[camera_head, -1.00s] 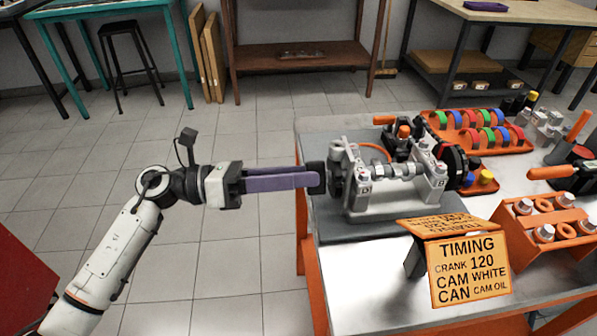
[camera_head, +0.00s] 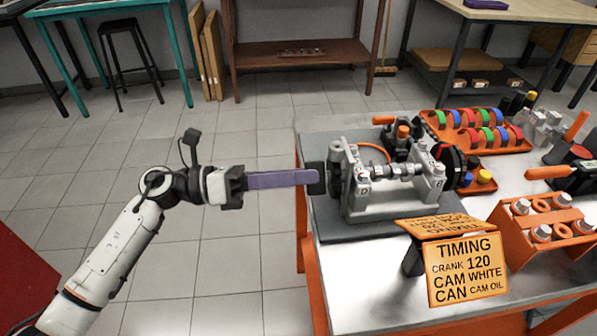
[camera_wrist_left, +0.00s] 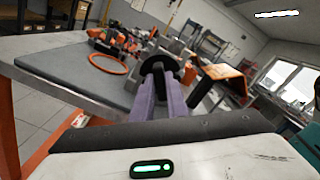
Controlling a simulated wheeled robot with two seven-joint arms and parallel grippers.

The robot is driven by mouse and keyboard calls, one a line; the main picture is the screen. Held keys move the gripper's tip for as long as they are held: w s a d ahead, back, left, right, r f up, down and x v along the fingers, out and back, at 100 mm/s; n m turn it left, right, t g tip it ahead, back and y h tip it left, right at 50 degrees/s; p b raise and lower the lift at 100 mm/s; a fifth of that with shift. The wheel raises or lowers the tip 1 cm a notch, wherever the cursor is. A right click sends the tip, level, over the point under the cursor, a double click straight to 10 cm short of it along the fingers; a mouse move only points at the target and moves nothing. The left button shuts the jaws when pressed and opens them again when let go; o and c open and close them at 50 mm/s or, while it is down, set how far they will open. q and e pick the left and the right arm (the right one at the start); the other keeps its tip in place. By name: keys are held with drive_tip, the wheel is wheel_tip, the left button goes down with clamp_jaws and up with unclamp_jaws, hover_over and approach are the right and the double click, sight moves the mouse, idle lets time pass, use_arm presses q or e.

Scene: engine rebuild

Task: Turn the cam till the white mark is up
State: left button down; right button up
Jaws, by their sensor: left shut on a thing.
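The camshaft (camera_head: 385,172) lies across a grey cradle block (camera_head: 395,203) on a dark mat at the table's left end. A dark round knob or wheel (camera_head: 335,170) sits at the cam's left end. My left gripper (camera_head: 318,180) comes in level from the left, its purple fingers shut on the dark end piece there. The left wrist view shows the two purple fingers (camera_wrist_left: 162,95) reaching to a dark disc (camera_wrist_left: 160,70). No white mark can be made out. My right gripper is not in view.
An orange sign (camera_head: 467,268) reading "TIMING, CRANK 120, CAM WHITE, CAN CAM OIL" stands before the block. An orange rack (camera_head: 550,235) with bolts and rings is at right. A tray (camera_head: 478,147) of coloured rings lies behind.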

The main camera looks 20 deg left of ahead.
use_arm(q)
drive_tip(key=shift+w+f+n+p, duration=0.1)
drive_tip(key=shift+n+p, duration=1.6)
drive_tip(key=shift+n, duration=0.95)
drive_tip(key=shift+f+n+p, duration=0.1)
drive_tip(key=shift+n+p, duration=1.6)
drive_tip(key=shift+n, duration=0.95)
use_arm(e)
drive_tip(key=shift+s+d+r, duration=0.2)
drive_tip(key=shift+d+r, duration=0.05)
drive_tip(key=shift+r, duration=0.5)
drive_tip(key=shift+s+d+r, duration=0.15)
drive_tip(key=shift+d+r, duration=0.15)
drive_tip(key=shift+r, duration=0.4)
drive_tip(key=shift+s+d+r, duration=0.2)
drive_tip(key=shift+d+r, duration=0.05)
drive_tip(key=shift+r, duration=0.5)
use_arm(q)
drive_tip(key=c, duration=1.7)
unclamp_jaws()
drive_tip(key=shift+c, duration=0.2)
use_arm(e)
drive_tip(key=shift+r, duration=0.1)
